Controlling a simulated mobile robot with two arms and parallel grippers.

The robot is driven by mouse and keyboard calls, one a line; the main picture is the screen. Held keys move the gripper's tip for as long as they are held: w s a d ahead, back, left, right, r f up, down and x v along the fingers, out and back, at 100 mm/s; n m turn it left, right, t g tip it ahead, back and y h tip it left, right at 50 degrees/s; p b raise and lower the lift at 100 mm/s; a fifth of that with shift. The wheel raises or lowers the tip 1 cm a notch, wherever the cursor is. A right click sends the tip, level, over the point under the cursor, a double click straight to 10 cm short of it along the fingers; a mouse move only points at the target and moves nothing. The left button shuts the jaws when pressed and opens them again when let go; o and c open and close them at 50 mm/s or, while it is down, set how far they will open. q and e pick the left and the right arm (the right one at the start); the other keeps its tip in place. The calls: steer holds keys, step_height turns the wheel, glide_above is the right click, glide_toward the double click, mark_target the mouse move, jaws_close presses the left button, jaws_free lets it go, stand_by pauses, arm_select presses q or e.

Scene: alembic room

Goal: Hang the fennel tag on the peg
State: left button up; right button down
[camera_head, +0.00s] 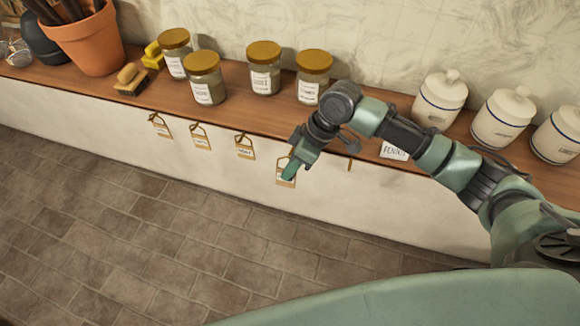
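A white card with lettering that seems to begin "FENN" (393,151) is at the counter's front edge, partly hidden by my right arm. A small bare brass-coloured peg (350,164) sticks out of the white front below the counter, left of and below that card. My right gripper (291,171) points down in front of the counter, left of the bare peg. It overlaps a tan tag (287,182) whose writing I cannot read. Its fingers are seen too edge-on to tell whether they are open or hold this tag. My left gripper is out of view.
Other tags hang along the front to the left, one (245,148) nearest the gripper. Glass jars with gold lids (313,75) and white lidded canisters (440,99) stand on the wooden counter (230,112). The tiled floor in front is clear.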

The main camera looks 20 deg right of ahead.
steer(key=shift+w+d, duration=0.15)
steer(key=shift+w, duration=0.05)
stand_by(0.5)
steer(key=shift+w+d, duration=0.65)
steer(key=shift+w, duration=0.3)
steer(key=shift+w, duration=0.1)
steer(key=shift+w+d+f, duration=0.1)
stand_by(0.3)
steer(key=shift+w+d+f, duration=0.2)
steer(key=shift+w+f, duration=0.15)
steer(key=shift+d+f, duration=0.1)
steer(key=shift+f, duration=0.15)
stand_by(1.0)
steer(key=c, duration=1.6)
jaws_free()
steer(key=shift+o, duration=0.2)
steer(key=shift+s+r, duration=0.1)
steer(key=shift+d, duration=0.1)
